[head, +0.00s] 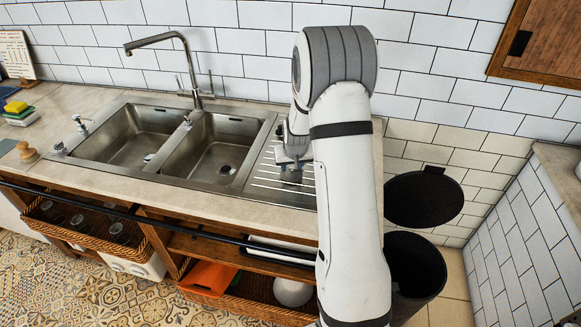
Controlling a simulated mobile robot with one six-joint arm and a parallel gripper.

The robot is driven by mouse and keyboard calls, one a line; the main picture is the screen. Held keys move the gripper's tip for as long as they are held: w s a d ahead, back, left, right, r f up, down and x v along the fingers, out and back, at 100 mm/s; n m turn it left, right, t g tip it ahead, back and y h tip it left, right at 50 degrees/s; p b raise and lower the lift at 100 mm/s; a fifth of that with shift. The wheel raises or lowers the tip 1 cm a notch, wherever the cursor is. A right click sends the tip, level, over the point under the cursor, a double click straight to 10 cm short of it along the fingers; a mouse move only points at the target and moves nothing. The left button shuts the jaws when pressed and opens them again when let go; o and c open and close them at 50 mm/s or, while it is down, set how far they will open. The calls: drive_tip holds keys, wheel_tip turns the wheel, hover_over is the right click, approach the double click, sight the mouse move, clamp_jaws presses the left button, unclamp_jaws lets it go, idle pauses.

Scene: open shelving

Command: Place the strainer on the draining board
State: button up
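The draining board (262,183) is the ribbed steel part at the right end of the double sink. My gripper (291,174) points down over the draining board, low and close to its surface. My arm covers the right part of the board. The fingers are small and dark here, so I cannot tell whether they are open or shut, or whether they hold anything. I cannot make out a strainer for sure; it may be hidden behind my arm or gripper.
Two sink basins (215,150) with a tall tap (190,62) lie left of the board. A black bin (416,268) with a raised lid stands right of the counter. Below, a shelf holds an orange thing (208,277) and a white round thing (292,292).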

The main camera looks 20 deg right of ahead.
drive_tip(key=d+b+v, duration=0.1)
drive_tip(key=v, duration=1)
drive_tip(key=s+a+r+n, duration=0.1)
drive_tip(key=s+a+r, duration=0.7)
drive_tip(key=s, duration=0.3)
drive_tip(key=s+a, duration=0.2)
drive_tip(key=s, duration=0.6)
drive_tip(key=s+a+r+n+g, duration=0.1)
drive_tip(key=s+a, duration=0.1)
drive_tip(key=s, duration=0.7)
drive_tip(key=shift+a+r+y, duration=0.2)
drive_tip(key=shift+a+y, duration=0.15)
drive_tip(key=shift+y, duration=0.05)
drive_tip(key=shift+o, duration=0.4)
